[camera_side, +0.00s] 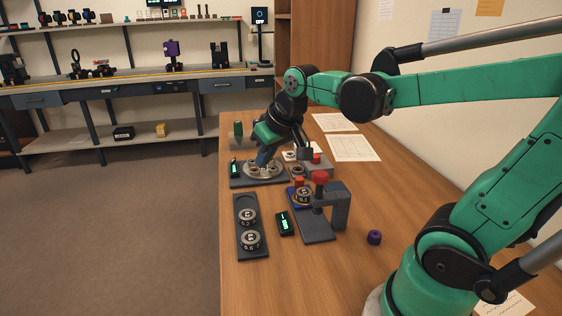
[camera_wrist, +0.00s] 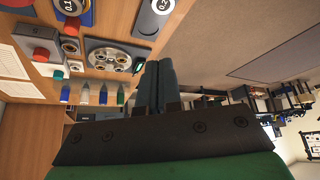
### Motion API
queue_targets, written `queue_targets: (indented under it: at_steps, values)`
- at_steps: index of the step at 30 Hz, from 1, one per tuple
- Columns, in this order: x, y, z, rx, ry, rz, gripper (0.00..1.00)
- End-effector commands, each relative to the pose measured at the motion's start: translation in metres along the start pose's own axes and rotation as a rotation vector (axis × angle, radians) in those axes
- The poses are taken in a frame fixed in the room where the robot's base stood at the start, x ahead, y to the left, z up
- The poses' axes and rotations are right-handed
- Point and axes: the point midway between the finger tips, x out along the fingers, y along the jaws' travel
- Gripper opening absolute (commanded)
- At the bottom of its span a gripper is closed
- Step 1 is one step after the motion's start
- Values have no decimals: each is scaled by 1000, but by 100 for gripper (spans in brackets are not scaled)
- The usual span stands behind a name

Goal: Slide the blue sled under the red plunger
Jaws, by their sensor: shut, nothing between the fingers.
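The blue sled (camera_side: 291,199) sits at the foot of the grey press stand, carrying a dark numbered disc (camera_side: 303,197) and a red knob (camera_side: 299,182). The red plunger (camera_side: 320,177) is on top of the press, just right of the sled; whether the sled is under it is hard to tell. In the wrist view the blue sled (camera_wrist: 86,14) is partly cut off at the top edge.
A dark tray (camera_side: 238,203) with two numbered discs lies front left. A small green-lit display (camera_side: 284,223) stands between tray and press. A grey block with a red cap (camera_side: 316,159) is behind the press. A purple knob (camera_side: 374,237) lies right; the front table is clear.

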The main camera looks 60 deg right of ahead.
Motion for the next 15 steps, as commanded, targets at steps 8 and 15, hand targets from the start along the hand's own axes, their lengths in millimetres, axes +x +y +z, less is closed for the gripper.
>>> queue_targets:
  at_steps: [8, 15]
  values:
    - [32, 81, -40, 163, -97, 82, 0]
    - [58, 140, -47, 265, -157, 120, 0]
